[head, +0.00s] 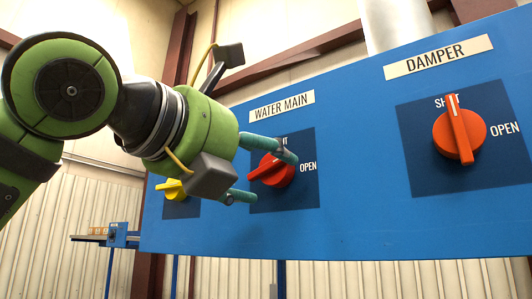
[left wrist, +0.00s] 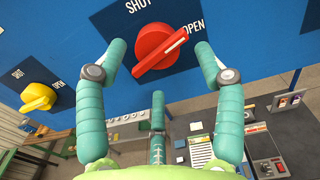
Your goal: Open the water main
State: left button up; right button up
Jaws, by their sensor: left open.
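The red water main knob (head: 270,172) is on the blue panel under its "WATER MAIN" label (head: 282,106), partly covered by my gripper in the head view. In the left wrist view the red knob (left wrist: 158,48) shows fully. Its white pointer line slants up and right, between "SHUT" and "OPEN" and close to "OPEN". My left gripper (head: 267,177) is open at the knob. Contact with the knob cannot be seen. My right gripper is not in view.
An orange damper knob (head: 459,132) sits to the right on the same panel, its pointer at "SHUT". A yellow knob (head: 172,190) sits to the left, also in the left wrist view (left wrist: 38,97). Benches with small items (left wrist: 200,150) stand below in the wrist view.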

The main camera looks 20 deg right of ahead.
aim_at(274, 169)
pick_arm(q)
jog(key=shift+p+x, duration=0.6)
jog(key=shift+x, duration=0.9)
jog(key=shift+a, duration=0.1)
